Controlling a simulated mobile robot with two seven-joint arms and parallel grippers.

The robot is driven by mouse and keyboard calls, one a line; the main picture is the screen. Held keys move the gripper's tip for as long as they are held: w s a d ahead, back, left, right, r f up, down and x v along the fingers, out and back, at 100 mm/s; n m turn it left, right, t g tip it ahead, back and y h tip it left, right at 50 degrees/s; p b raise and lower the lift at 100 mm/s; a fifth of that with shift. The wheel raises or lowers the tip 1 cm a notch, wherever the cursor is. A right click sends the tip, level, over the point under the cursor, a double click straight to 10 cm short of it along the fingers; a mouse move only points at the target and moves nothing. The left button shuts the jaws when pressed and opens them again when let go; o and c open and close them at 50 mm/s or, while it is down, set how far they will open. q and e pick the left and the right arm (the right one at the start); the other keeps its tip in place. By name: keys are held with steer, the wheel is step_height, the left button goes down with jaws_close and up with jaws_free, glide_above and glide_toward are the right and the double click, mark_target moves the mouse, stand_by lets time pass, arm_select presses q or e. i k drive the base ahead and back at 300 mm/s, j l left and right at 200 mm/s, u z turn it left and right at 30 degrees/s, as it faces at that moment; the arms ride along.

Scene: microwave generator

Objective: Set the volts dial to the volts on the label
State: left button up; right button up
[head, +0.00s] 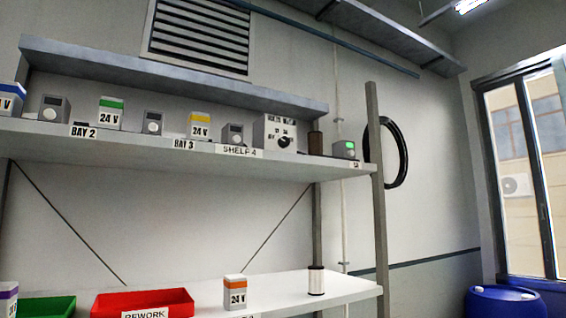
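A light grey box (272,127) with a black dial (284,142) stands toward the right end of the upper shelf. Its printed scale is too small to read, and I cannot tell the dial's setting. Cartons with labels stand on the shelves: a green-topped one (109,113) reads 24 V, a yellow-topped one (199,126) reads 24 V, and an orange-topped one (235,292) on the lower shelf reads 24 V. A blue-topped carton (10,99) is cut off at the left edge. Neither of my grippers is in view.
Small grey devices with round faces (54,107) stand between the cartons. A device with a green light (344,149) and a dark spool (315,143) are right of the dial box. A red bin (143,302), green bin (45,307) and pale spool (316,281) are on the lower shelf.

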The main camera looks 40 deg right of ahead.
mark_target(284, 143)
steer(key=z, duration=1.05)
